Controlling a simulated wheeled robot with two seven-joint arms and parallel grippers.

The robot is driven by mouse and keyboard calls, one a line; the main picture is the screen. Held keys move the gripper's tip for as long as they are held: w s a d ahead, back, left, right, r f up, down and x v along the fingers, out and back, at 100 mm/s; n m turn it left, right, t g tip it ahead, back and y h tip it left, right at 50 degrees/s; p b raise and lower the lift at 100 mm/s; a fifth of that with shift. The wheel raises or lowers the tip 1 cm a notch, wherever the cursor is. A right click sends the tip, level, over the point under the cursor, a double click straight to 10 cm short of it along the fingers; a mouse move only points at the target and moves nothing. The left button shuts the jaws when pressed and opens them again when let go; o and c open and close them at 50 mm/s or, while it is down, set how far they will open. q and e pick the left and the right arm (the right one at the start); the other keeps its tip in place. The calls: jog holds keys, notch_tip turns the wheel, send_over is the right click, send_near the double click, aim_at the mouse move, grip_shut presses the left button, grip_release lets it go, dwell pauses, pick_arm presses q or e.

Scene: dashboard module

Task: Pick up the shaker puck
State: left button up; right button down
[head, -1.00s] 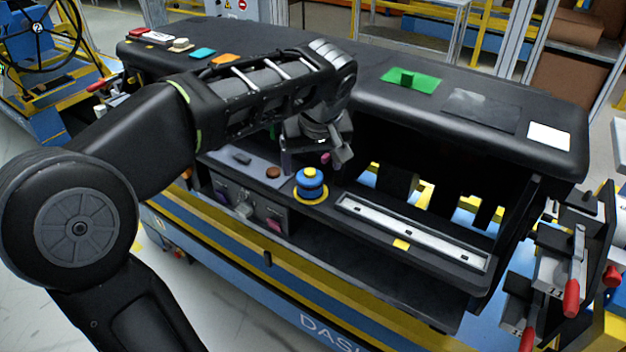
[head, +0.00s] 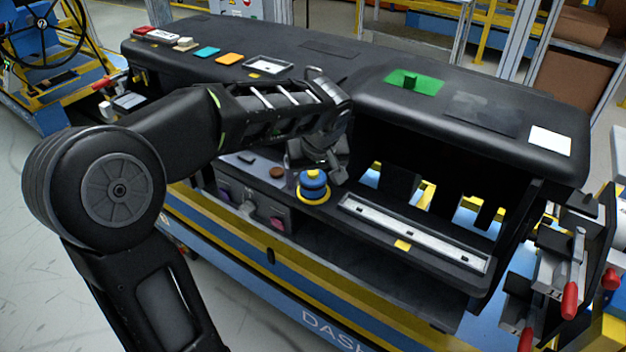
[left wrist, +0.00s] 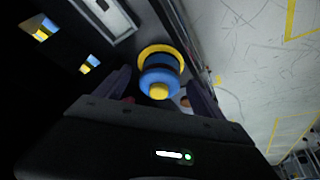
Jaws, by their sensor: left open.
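The shaker puck (head: 313,186) is a blue round piece with a darker band, standing on a yellow ring on the dashboard's lower shelf. My left gripper (head: 318,160) is open, just behind and above the puck in the head view. In the left wrist view the puck (left wrist: 159,78) shows its yellow centre and lies between and beyond the two open fingers (left wrist: 160,84). It is not held; whether a finger touches it I cannot tell. My right gripper is not in view.
The black dashboard top (head: 330,60) overhangs the shelf closely behind my gripper. A silver slotted rail (head: 415,232) lies right of the puck, and a grey panel with knobs (head: 250,205) lies left. Red-handled clamps (head: 570,300) stand at the right end.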

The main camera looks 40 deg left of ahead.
pick_arm(q)
jog(key=shift+w+a+f, duration=0.2)
jog(key=shift+f, duration=0.45)
grip_shut()
dwell(0.8)
